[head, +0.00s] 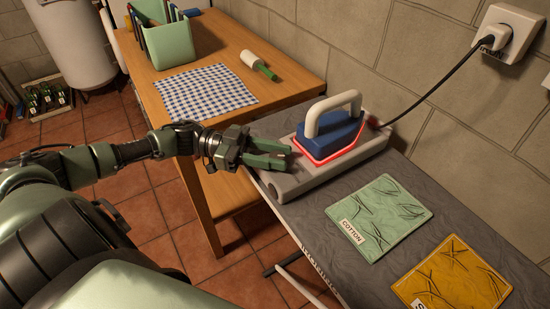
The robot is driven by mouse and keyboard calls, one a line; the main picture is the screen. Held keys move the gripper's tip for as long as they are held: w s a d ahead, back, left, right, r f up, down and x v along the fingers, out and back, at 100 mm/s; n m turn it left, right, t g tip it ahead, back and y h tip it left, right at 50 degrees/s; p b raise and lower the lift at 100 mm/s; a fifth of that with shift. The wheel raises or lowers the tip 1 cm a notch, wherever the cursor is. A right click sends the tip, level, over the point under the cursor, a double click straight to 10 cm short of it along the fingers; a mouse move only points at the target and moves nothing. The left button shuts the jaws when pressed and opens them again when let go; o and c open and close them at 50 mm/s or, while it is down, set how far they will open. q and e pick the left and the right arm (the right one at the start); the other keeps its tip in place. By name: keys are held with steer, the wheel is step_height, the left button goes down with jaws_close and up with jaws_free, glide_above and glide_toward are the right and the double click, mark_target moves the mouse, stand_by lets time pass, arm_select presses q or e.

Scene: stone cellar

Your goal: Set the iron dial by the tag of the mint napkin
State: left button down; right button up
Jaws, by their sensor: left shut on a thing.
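The mint napkin (388,210) lies flat on the grey ironing board, with dark creases. Its white tag (351,231) reads COTTON. The blue iron (335,130) with a pale handle sits on a light grey base (290,184) at the board's far end. A red line glows around the iron's lower edge. My left gripper (288,156) reaches in from the left to the near-left end of the base. It is shut on the iron dial, which its fingers hide, so the setting cannot be read. My right gripper is not in view.
A mustard napkin (455,281) lies nearer on the board (300,221), its tag mostly cut off. A cord runs from the base to a wall plug (496,36). A wooden table (200,122) behind holds a checked cloth (205,93), a green rack (165,40) and a white roller (253,61).

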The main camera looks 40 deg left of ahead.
arm_select(q)
steer(key=shift+s+d+f, duration=0.1)
steer(key=shift+f, duration=0.1)
steer(key=c, duration=1.3)
jaws_free()
steer(key=shift+c, duration=0.2)
steer(key=o, duration=0.4)
steer(key=shift+d, duration=0.1)
steer(key=shift+w, duration=0.2)
steer(key=shift+b+v, duration=0.35)
steer(key=shift+v, duration=3.55)
steer(key=shift+r, duration=0.1)
